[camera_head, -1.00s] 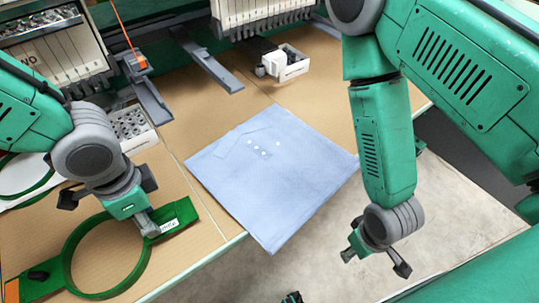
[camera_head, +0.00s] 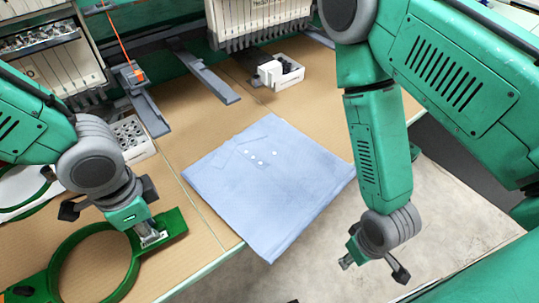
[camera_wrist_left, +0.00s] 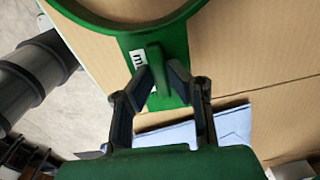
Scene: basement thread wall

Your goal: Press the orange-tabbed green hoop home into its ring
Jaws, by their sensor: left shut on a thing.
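A green hoop (camera_head: 137,265) lies at the lower left of the table in the head view, its flat labelled end plate (camera_head: 175,226) pointing right. My left gripper (camera_head: 150,236) is over that plate by the white label. In the left wrist view my left gripper (camera_wrist_left: 160,84) is shut on the hoop's upright green fin (camera_wrist_left: 157,66), with the ring part (camera_wrist_left: 120,22) beyond. The hoop's far end is cut off at the picture's lower left, and its orange tab is hardly visible. Another green ring (camera_head: 38,190) lies on white cloth at the left edge. My right gripper (camera_head: 352,257) hangs beyond the table edge.
A folded blue shirt (camera_head: 268,185) lies mid-table. A box of bobbins (camera_head: 132,137) stands behind my left gripper, and a white box (camera_head: 285,72) at the back. Grey machine arms (camera_head: 203,72) reach over the table. Cardboard between hoop and shirt is bare.

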